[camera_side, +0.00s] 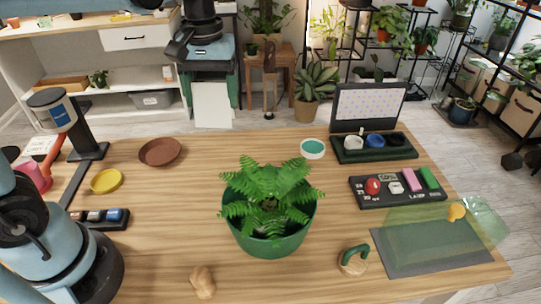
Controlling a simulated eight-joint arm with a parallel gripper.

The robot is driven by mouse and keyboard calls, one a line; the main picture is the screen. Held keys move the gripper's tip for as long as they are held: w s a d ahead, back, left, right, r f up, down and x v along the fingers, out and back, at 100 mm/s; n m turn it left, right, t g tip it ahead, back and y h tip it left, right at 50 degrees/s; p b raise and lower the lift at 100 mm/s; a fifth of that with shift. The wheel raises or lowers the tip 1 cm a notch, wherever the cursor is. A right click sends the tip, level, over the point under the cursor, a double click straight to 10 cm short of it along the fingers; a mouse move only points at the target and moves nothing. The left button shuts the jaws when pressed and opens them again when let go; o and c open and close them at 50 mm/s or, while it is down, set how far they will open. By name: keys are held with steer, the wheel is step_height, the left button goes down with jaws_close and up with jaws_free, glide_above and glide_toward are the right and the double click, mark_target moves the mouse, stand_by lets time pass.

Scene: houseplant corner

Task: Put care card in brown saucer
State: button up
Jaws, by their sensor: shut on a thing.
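The brown saucer (160,152) lies flat and empty on the wooden table, left of the middle and towards the back. My gripper (211,88) is high at the back, to the right of the saucer. It is shut on a plain white card (212,108), which I take to be the care card. The card hangs upright below the jaws, apart from the saucer. Any writing on it is not visible. The exact contact of the fingers with the card is too small to tell.
A bushy fern in a green pot (270,241) stands mid-table. A yellow saucer (107,181) lies left, in front of the brown one. A white dish with teal inside (313,149), a black tray (370,199) of small items and a grey mat (400,258) are right. Clear wood lies around the brown saucer.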

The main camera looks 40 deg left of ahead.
steer(key=s+a+f+n, duration=0.2)
steer(key=s+a+f, duration=0.1)
steer(key=s+a, duration=0.3)
glide_above(161, 154)
steer(key=shift+d+f, duration=0.1)
steer(key=shift+f, duration=5.55)
steer(key=shift+f, duration=0.1)
steer(key=o, duration=1)
steer(key=shift+o, duration=0.2)
